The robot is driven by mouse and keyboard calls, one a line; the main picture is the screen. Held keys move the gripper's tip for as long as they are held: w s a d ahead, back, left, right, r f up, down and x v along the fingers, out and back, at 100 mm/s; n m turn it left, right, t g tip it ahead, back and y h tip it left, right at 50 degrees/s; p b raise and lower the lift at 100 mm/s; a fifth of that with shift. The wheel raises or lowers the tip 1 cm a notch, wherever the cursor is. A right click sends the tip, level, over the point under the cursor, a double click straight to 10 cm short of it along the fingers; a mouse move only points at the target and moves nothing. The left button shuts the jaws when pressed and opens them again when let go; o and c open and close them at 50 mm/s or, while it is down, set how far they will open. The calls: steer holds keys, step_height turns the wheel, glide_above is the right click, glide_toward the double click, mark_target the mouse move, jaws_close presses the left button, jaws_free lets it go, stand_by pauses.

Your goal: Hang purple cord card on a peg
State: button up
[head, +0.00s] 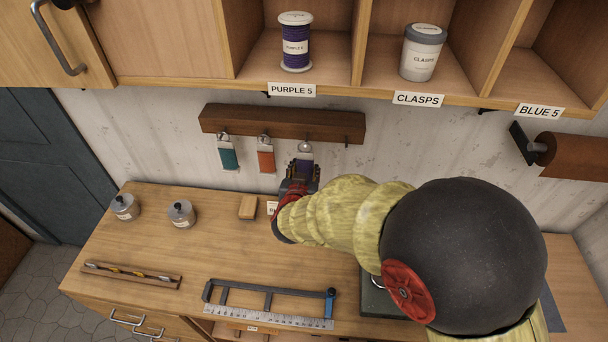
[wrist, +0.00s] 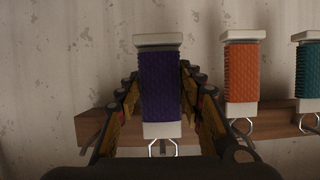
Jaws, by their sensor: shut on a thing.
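The purple cord card (wrist: 160,85), wound with purple cord between white ends, stands between the fingers of my gripper (wrist: 159,78) in the wrist view, which shows the scene upside down. In the head view my gripper (head: 302,172) is shut on the card (head: 306,156) just below the wooden peg rail (head: 282,123). The card's ring (head: 305,146) is at the rail's lower front, to the right of the orange card. I cannot tell whether the ring is around a peg. A bare peg (head: 347,140) shows farther right.
A teal card (head: 229,159) and an orange card (head: 266,161) hang from pegs to the left. A shelf above holds a purple spool (head: 296,45) and a clasps jar (head: 422,55). The bench (head: 150,235) below carries two small jars, a wood block and a ruler.

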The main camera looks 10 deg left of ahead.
steer(key=shift+w, duration=0.95)
steer(key=shift+w+a+f+b, duration=0.1)
steer(key=shift+w+f+b, duration=0.2)
steer(key=shift+w+f, duration=0.25)
steer(key=shift+w, duration=0.1)
steer(key=o, duration=1.3)
steer(key=shift+c, duration=0.2)
steer(key=v, duration=1.2)
